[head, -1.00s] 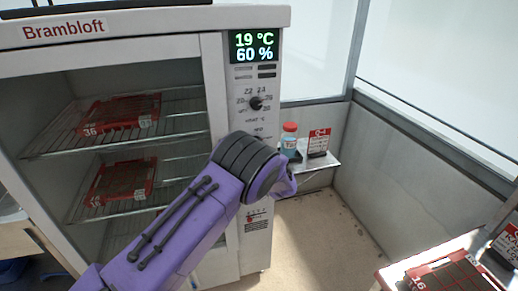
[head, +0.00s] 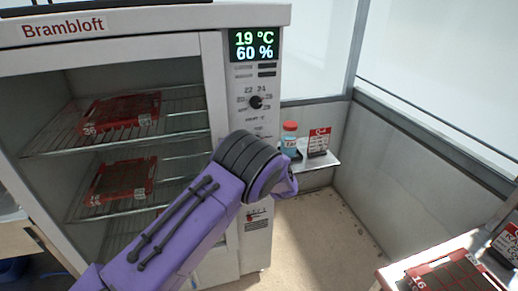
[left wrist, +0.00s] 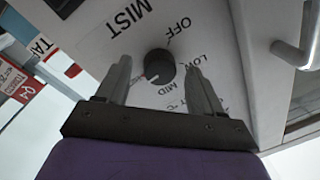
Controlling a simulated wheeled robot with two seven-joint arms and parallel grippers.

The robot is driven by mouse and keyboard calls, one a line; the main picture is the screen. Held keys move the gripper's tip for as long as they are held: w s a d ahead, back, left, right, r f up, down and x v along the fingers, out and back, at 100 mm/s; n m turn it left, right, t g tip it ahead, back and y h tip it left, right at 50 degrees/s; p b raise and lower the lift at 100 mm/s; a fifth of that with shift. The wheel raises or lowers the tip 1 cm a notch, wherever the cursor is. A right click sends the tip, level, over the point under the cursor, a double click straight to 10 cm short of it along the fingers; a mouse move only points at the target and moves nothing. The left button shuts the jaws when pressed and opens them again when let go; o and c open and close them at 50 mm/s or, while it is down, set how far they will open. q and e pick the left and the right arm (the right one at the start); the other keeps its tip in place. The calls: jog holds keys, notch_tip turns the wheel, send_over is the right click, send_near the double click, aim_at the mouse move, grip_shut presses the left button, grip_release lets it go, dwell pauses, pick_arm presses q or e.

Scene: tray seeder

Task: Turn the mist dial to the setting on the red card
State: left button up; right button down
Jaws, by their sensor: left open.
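The mist dial (left wrist: 160,66) is a black round knob on the white panel in the left wrist view. OFF, LOW and MID are printed around it, with MIST in large letters beside it. A pale mark on the knob points away from OFF, towards the lower left; the label there is not readable. My left gripper (left wrist: 157,64) is open, its fingertips on either side of the knob; contact is unclear. In the head view my purple left arm hides the mist dial. A red and white card (head: 319,141) stands on the small shelf; it also shows in the left wrist view (left wrist: 18,83), its small text unreadable.
The cabinet's upper dial (head: 256,102) sits below a display (head: 254,46) reading 19 °C and 60 %. A bottle with a red cap (head: 289,138) stands by the card on the shelf (head: 322,163). Red trays (head: 120,112) lie on wire racks. A red tray (head: 447,276) lies lower right.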

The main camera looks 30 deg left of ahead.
pick_arm(q)
jog(key=b+v, duration=0.2)
jog(key=v, duration=0.8)
jog(key=shift+b, duration=0.4)
jog(key=shift+f, duration=0.1)
